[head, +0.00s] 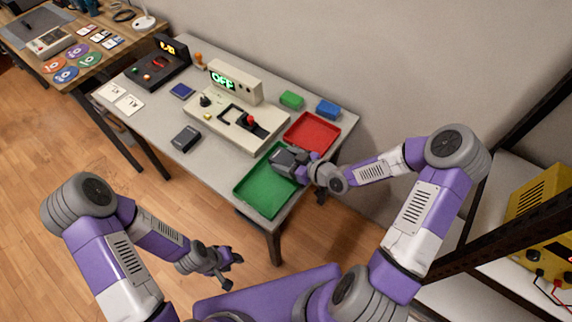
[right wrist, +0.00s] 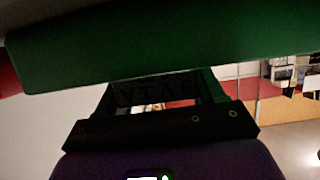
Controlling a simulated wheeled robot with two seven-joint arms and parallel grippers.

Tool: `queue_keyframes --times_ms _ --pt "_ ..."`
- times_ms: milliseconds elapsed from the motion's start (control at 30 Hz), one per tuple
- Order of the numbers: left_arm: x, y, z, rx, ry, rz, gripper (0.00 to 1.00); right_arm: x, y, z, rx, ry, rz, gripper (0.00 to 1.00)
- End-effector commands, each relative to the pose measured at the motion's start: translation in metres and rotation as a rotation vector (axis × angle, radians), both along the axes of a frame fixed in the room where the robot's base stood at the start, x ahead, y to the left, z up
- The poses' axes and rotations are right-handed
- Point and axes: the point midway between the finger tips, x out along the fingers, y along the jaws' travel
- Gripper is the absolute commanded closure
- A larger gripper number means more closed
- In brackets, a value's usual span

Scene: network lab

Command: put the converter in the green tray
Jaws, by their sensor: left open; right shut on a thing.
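The green tray (head: 249,205) lies at the front right of the table, empty where I can see into it. My right gripper (head: 292,161) is at its upper right edge, near the red tray. It is shut on a dark grey boxy thing (head: 283,158), which appears to be the converter. In the right wrist view, dark lettering shows faintly on this thing (right wrist: 155,94) between the fingers, and a green wall (right wrist: 170,48) crosses above; my wrist hides much of it. My left gripper (head: 226,261) is open and empty, in front of the table.
The red tray (head: 312,134) adjoins the green one. A dark box (head: 186,138) lies on the table front. A beige device with a green display (head: 235,82) stands behind. Green (head: 291,99) and blue (head: 328,109) blocks lie at the back. A shelf with a yellow instrument (head: 543,215) is right.

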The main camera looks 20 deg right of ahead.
Motion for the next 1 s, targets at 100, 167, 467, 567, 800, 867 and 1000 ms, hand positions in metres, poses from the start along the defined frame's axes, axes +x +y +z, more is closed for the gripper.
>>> queue_keyframes --times_ms 100,167,467,567,800,867,1000 --pt "0.0 0.0 -0.007 0.0 0.0 0.0 0.57 0.0 0.0 -0.018 0.002 0.0 -0.001 0.72" --pt "0.0 0.0 -0.007 0.0 0.0 0.0 0.57 0.0 0.0 -0.019 0.001 -0.002 0.0 0.72" --pt "0.0 0.0 -0.01 0.0 0.0 0.0 0.57 0.0 0.0 -0.021 0.001 -0.002 0.0 0.72" --pt "0.0 0.0 -0.009 0.0 0.0 0.0 0.57 0.0 0.0 -0.021 0.001 0.001 0.0 0.21" --pt "0.0 0.0 -0.009 0.0 0.0 0.0 0.57 0.0 0.0 -0.021 0.001 0.001 0.0 0.21" --pt "0.0 0.0 -0.008 0.0 0.0 0.0 0.57 0.0 0.0 -0.02 0.001 0.001 0.0 0.21" --pt "0.0 0.0 -0.002 0.0 0.0 0.0 0.57 -0.004 -0.005 -0.014 -0.001 0.002 -0.004 0.21"
